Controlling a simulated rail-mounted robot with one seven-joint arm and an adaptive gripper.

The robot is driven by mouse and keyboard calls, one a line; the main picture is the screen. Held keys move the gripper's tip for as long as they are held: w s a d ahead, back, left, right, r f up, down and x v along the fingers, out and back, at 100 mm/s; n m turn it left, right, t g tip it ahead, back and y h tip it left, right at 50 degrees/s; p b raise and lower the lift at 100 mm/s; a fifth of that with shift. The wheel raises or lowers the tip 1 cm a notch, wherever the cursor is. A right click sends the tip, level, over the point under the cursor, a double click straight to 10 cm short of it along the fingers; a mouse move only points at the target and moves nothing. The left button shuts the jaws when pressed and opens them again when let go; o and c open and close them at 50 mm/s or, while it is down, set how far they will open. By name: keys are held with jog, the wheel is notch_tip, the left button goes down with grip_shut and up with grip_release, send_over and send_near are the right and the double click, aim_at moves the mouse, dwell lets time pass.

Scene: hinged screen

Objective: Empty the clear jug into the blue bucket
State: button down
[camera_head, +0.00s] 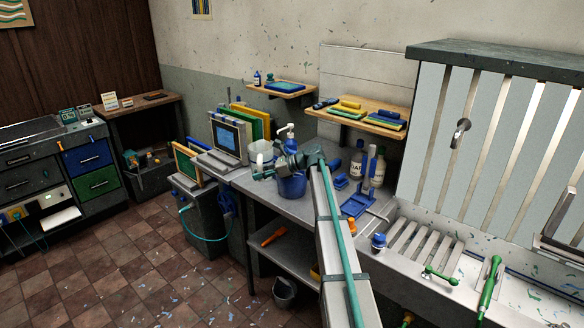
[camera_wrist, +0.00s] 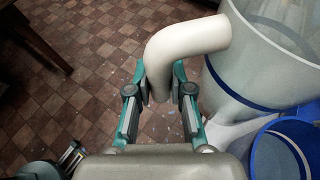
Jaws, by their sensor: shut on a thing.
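The clear jug (camera_wrist: 262,62) is large in the wrist view's upper right, with a blue band around it and a thick pale handle (camera_wrist: 185,45). My gripper (camera_wrist: 160,88) is shut on that handle, one finger on each side. In the head view the jug (camera_head: 261,151) is a pale shape above the bench, just left of the blue bucket (camera_head: 292,188). The bucket stands on the bench, partly hidden by my arm. Its rim also shows in the wrist view (camera_wrist: 257,155), close to the jug. I cannot tell how much the jug holds.
A laptop-like screen (camera_head: 228,138) stands left of the jug. Shelves (camera_head: 372,121) hang on the wall behind. Open tiled floor (camera_head: 165,260) lies in front.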

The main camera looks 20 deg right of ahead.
aim_at(260, 160)
jog(key=shift+d, duration=0.1)
dwell(0.4)
jog(key=shift+r+p, duration=1.75)
jog(key=shift+r, duration=0.85)
jog(key=shift+f, duration=0.15)
